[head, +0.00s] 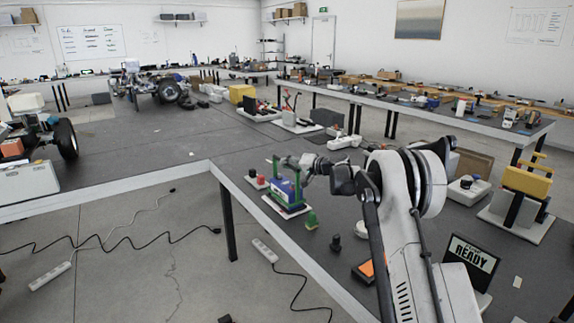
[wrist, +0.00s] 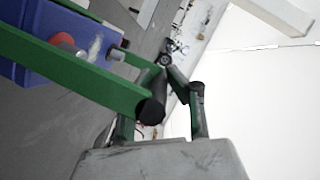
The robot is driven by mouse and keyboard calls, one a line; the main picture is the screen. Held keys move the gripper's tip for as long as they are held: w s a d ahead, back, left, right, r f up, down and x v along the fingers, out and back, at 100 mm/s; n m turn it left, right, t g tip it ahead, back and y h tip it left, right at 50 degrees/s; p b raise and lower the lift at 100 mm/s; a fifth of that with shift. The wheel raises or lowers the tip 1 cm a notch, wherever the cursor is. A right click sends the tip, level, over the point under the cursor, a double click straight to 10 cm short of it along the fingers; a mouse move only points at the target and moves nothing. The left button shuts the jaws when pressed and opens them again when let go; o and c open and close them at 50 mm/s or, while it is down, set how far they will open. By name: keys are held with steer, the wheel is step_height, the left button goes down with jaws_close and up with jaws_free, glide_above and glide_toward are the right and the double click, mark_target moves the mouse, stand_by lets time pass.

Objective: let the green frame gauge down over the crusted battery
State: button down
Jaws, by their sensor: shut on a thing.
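The green frame gauge (head: 277,169) is at the blue battery (head: 284,191) on the near bench. In the wrist view a long green bar of the frame (wrist: 75,75) crosses in front of the blue battery (wrist: 62,66). The battery top shows a red cap, a grey terminal post and a whitish crust. I cannot tell how far down the frame sits around the battery. My gripper (head: 306,168) is shut on the frame's dark handle part, at its right side in the head view. In the wrist view the fingers (wrist: 160,100) close around this part.
A red-topped button box (head: 256,179) stands left of the battery. A small green block (head: 311,220), a dark knob (head: 335,243) and an orange-topped box (head: 366,269) lie nearer. The bench's left edge is close to the battery.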

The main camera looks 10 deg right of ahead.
steer(key=shift+f+b, duration=0.4)
steer(key=shift+f, duration=0.35)
steer(key=c, duration=1.6)
jaws_free()
steer(key=shift+s+d, duration=0.1)
steer(key=v, duration=1.2)
steer(key=shift+r, duration=0.1)
